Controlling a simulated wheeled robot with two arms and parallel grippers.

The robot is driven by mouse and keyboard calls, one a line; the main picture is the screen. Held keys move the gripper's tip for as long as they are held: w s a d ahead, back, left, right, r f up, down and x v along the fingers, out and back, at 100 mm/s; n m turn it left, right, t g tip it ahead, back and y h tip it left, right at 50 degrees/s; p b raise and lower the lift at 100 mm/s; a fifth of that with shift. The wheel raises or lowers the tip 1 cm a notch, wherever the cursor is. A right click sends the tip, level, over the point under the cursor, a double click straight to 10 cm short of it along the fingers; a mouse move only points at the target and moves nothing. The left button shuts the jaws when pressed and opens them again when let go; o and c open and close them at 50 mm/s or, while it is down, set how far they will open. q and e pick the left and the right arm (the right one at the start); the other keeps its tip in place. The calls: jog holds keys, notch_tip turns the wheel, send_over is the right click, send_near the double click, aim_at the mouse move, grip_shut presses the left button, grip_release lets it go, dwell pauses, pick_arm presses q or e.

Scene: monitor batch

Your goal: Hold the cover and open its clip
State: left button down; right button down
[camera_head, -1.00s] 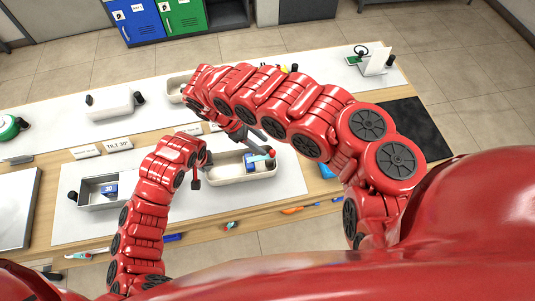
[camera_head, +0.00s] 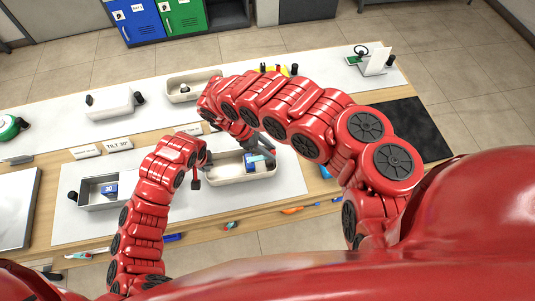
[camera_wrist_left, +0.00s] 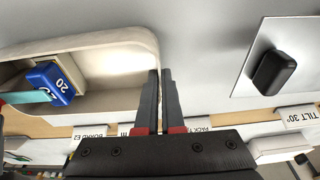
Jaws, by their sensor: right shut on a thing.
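The cover appears to be the pale beige open shell with rounded corners (camera_head: 228,182) on the near white mat; its rim fills the upper left of the left wrist view (camera_wrist_left: 110,40). A blue block marked 20 (camera_wrist_left: 52,82) sits inside it. My left gripper (camera_head: 197,178) is at the shell's left end; its fingers (camera_wrist_left: 160,76) are close together with the thin wall between them. My right gripper (camera_head: 262,152) reaches over the shell's right part, shut on a small teal bar (camera_wrist_left: 22,97) beside the block. I cannot make out the clip.
A grey open box (camera_head: 98,203) with a blue block marked 30 stands left on the mat. Pale covers (camera_head: 112,106) stand along the far strip. Labels (camera_head: 88,152) line the middle. Loose tools (camera_head: 232,225) lie at the front edge. A black mat (camera_head: 420,125) lies right.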

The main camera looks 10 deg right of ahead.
jog(key=shift+d, duration=0.1)
jog(key=shift+d, duration=2.1)
jog(key=c, duration=0.6)
grip_release()
jog(key=shift+v, duration=6)
